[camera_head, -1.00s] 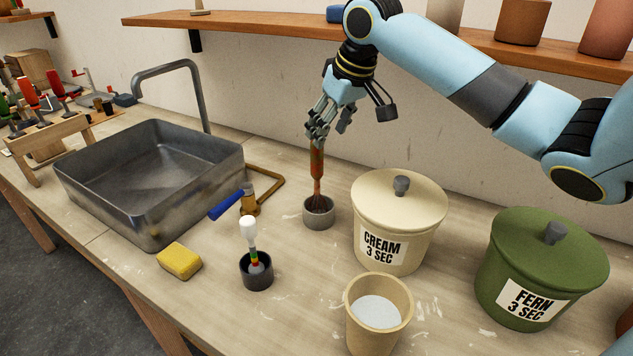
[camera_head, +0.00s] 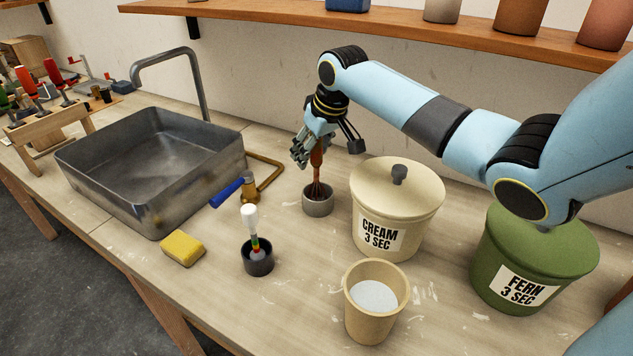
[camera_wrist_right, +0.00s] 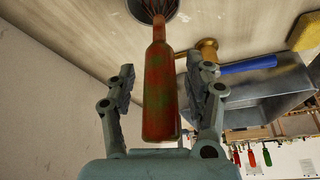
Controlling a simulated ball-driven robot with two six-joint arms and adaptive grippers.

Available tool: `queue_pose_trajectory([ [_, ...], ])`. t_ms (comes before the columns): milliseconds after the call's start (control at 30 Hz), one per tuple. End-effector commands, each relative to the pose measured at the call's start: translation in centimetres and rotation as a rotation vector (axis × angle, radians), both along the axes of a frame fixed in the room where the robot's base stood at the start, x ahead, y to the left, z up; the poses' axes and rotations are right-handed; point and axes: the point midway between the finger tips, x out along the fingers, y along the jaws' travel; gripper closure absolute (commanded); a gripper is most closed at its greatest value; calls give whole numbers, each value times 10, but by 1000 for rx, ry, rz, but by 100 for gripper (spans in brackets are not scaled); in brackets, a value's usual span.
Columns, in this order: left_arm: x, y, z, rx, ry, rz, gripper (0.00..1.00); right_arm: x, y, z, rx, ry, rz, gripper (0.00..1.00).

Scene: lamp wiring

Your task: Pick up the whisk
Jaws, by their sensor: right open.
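The whisk (camera_head: 317,160) stands upright with its wire end down in a small grey cup (camera_head: 318,206) and its reddish-brown handle up. My right gripper (camera_head: 306,157) is open at the handle, pointing down. In the right wrist view the whisk's handle (camera_wrist_right: 160,90) lies between the two open fingers of the right gripper (camera_wrist_right: 161,90), with a gap visible on both sides. The whisk's wires run into the grey cup (camera_wrist_right: 152,8) at the top of that view. My left gripper is not in view.
The cream canister (camera_head: 390,200) stands close to the cup's right, with the green fern canister (camera_head: 520,265) farther right. A beige cup of white powder (camera_head: 355,318) is in front. A sink (camera_head: 150,190), yellow sponge (camera_head: 183,248) and blue-handled tool (camera_head: 228,192) are left.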

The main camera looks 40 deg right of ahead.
Motion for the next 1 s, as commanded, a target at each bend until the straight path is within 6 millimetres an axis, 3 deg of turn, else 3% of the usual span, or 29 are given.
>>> queue_pose_trajectory([
  [67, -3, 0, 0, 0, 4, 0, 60, 0, 0, 0, 0, 0, 0, 50],
  [433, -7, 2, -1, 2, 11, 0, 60, 0, 0, 0, 0, 1, -1, 98],
  [1000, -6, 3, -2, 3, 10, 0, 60, 0, -1, 6, -2, -2, -1, 100],
])
